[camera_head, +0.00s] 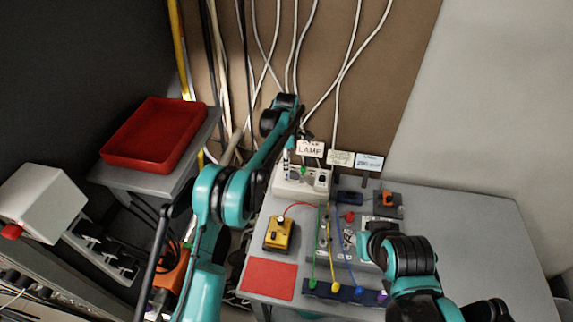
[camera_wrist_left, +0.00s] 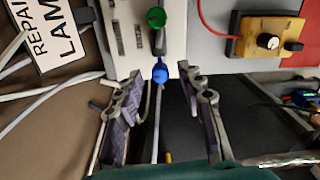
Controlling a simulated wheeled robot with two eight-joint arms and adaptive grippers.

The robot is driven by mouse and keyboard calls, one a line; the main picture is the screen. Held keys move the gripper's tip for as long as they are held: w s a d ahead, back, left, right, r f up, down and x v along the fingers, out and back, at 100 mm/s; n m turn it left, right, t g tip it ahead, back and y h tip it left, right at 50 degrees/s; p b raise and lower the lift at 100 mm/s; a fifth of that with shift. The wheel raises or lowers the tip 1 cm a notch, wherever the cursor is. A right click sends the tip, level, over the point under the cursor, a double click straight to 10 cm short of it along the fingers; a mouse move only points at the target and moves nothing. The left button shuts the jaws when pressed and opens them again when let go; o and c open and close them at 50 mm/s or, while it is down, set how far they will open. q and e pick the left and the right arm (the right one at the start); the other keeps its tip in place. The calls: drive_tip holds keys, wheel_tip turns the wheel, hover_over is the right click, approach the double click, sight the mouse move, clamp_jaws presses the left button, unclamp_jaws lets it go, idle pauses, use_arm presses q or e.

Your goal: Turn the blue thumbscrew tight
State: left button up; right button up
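The blue thumbscrew (camera_wrist_left: 160,73) shows in the left wrist view at the edge of a white box (camera_wrist_left: 130,30). A green thumbscrew (camera_wrist_left: 156,18) sits above it in that view, on the same box. My left gripper (camera_wrist_left: 161,77) is open, with one finger on each side of the blue thumbscrew. Gaps show between the fingers and the screw. In the head view, my left gripper (camera_head: 304,138) is small and dark, above the white box (camera_head: 290,187), and the blue thumbscrew cannot be made out.
A grey table (camera_head: 480,230) carries a yellow box with a knob (camera_head: 279,234), a red mat (camera_head: 269,279) and coloured cables with plugs. A "REPAIR LAMP" sign (camera_wrist_left: 50,35) stands close to the left gripper. White cables hang behind. A red tray (camera_head: 155,134) is at the left.

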use_arm(q)
drive_tip(key=shift+f, duration=0.35)
clamp_jaws()
